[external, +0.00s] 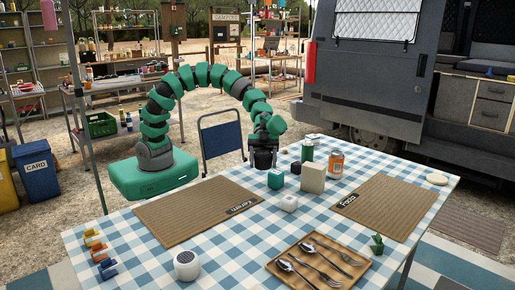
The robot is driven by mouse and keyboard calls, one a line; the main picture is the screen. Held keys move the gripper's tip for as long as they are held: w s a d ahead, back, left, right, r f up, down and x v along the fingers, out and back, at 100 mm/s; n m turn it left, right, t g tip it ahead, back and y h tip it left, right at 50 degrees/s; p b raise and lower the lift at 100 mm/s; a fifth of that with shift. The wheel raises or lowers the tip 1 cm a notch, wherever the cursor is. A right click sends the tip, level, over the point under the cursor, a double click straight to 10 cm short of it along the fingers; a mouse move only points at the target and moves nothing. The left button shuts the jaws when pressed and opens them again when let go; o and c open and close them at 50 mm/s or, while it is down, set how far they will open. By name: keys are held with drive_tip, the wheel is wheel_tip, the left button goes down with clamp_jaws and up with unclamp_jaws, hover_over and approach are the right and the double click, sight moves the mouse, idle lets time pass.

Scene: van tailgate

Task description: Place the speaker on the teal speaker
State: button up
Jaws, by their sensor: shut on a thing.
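My gripper (263,163) hangs at the end of the green arm, over the far side of the checked table. It is shut on a small dark object that is hard to tell from the dark fingers; I cannot tell whether it is a speaker. A teal cube (276,180) with a pale mark on its front, which looks like the teal speaker, stands on the table just below and right of the gripper. Whether the two touch is not clear. A white rounded speaker-like thing (187,265) with a dotted front stands at the near left.
Right of the teal cube stand a dark round item (296,168), a beige box (312,178), a green can (307,152) and an orange jar (337,163). Woven mats (197,210) and a cutlery tray (318,285) lie nearer.

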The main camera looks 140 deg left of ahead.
drive_tip(key=s+a+f, duration=0.1)
drive_tip(key=s+a, duration=0.2)
drive_tip(key=s, duration=1.4)
drive_tip(key=b, duration=0.3)
hover_over(276, 174)
drive_tip(key=shift+s+f+m+g+h, duration=0.2)
drive_tip(key=shift+f+m+g+h, duration=0.15)
drive_tip(key=shift+f, duration=0.55)
drive_tip(key=shift+w+a+f, duration=0.1)
drive_tip(key=shift+w+f, duration=0.05)
drive_tip(key=shift+f, duration=0.05)
drive_tip(key=shift+f+b, duration=0.45)
drive_tip(key=shift+f, duration=1.1)
drive_tip(key=o, duration=1.1)
